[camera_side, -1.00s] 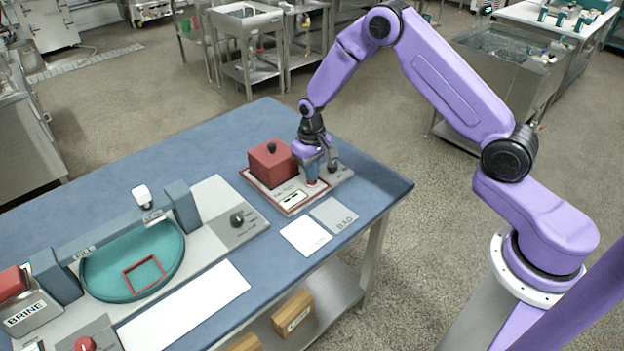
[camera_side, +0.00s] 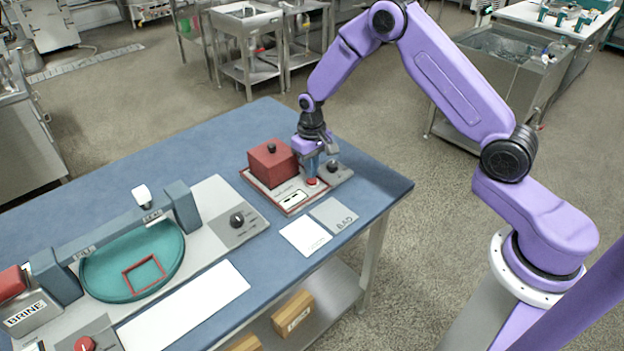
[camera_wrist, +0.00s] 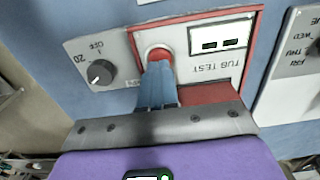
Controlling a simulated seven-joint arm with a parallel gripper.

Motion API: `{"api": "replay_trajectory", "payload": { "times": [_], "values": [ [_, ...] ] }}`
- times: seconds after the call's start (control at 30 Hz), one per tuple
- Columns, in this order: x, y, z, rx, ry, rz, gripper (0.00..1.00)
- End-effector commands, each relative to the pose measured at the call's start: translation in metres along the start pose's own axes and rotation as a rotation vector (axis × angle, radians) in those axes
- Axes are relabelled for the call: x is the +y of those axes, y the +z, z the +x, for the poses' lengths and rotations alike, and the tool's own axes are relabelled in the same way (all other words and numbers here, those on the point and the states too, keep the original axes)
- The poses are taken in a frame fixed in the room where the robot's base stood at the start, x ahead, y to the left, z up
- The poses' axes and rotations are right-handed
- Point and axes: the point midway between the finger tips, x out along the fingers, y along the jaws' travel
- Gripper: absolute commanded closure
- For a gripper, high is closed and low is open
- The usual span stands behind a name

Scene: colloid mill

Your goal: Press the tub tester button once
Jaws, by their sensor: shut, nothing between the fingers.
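The tub tester (camera_side: 289,205) is a grey panel with a red border and a red block with a black knob on it, near the right end of the blue table. Its round red button (camera_side: 312,182) shows just below my fingertips. In the wrist view the button (camera_wrist: 158,53) sits beside the "TUB TEST" label, and my fingertips partly overlap its near edge. My gripper (camera_side: 312,174) points down, shut and empty, its fingers seemingly just above the button. The wrist view also shows its shut fingers (camera_wrist: 158,74). Whether they touch the button is unclear.
A dark dial (camera_wrist: 100,73) is beside the button. A white card (camera_side: 305,236) and a grey "BAD" pad (camera_side: 334,215) lie in front. A teal basin (camera_side: 130,262) stands left.

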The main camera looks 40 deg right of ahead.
Motion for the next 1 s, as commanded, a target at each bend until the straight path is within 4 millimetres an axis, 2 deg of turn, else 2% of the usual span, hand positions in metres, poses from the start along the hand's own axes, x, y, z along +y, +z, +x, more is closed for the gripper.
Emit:
{"api": "replay_trajectory", "payload": {
  "times": [0.8,1.0],
  "values": [
    [0.000,0.000,-0.050,0.001,0.000,0.000,1.00],
    [0.000,0.000,-0.057,-0.001,0.000,0.000,1.00]
  ]
}}
